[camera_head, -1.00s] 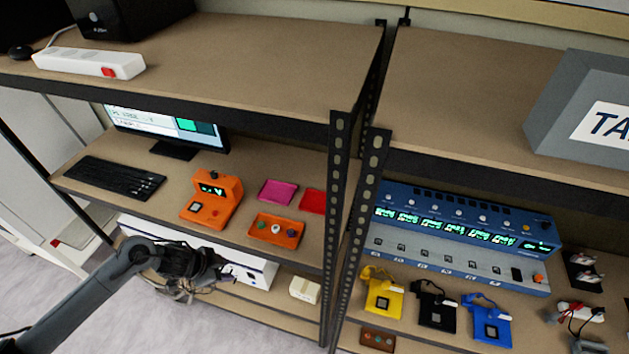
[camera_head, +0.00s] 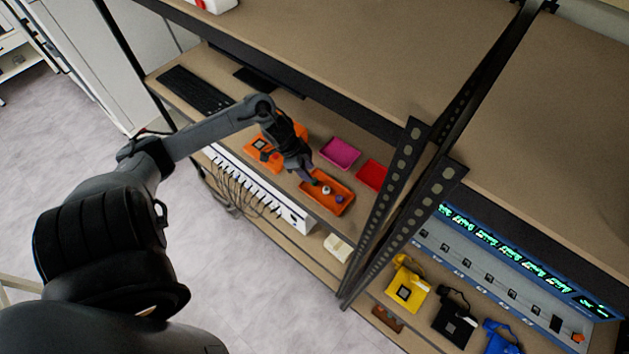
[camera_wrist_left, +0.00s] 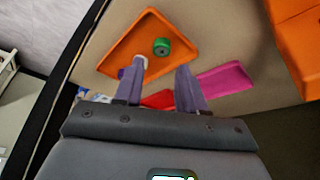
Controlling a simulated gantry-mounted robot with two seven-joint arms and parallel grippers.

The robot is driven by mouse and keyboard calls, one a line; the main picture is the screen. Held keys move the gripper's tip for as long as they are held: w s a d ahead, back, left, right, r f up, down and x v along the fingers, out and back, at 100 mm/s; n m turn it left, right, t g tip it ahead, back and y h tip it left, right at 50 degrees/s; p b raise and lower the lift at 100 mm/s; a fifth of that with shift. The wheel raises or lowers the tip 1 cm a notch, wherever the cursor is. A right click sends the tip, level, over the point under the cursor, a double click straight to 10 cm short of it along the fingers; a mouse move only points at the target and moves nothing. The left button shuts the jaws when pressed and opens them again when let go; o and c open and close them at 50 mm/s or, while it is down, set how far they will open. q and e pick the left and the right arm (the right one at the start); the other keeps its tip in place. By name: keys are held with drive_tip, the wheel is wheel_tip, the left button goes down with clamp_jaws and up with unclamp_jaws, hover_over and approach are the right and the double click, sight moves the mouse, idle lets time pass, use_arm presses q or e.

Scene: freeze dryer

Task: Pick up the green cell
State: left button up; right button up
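The green cell (camera_wrist_left: 162,46) lies in the orange tray (camera_wrist_left: 149,25) in the left wrist view. In the head view I cannot make it out; my gripper covers that end of the tray (camera_head: 341,187). My left gripper (camera_wrist_left: 160,68) is open, its two purple-grey fingers apart, with the green cell beyond the tips and between their lines. In the head view the left gripper (camera_head: 307,176) is over the tray's left end. A white cell (camera_head: 326,189) and a purple-blue cell (camera_head: 339,199) also sit in the tray. My right gripper is not in view.
A pink tray (camera_head: 340,153) and a red tray (camera_head: 371,175) lie behind the orange one. An orange device (camera_head: 262,152) stands to the left, partly behind my arm. The upper shelf (camera_head: 330,60) overhangs, and black posts (camera_head: 400,190) rise to the right.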

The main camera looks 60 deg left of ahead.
sight(314, 182)
use_arm(q)
drive_tip(key=shift+p+x, duration=0.3)
drive_tip(key=shift+x, duration=2.25)
drive_tip(key=shift+s+a+f, duration=0.1)
drive_tip(key=shift+a, duration=0.1)
clamp_jaws()
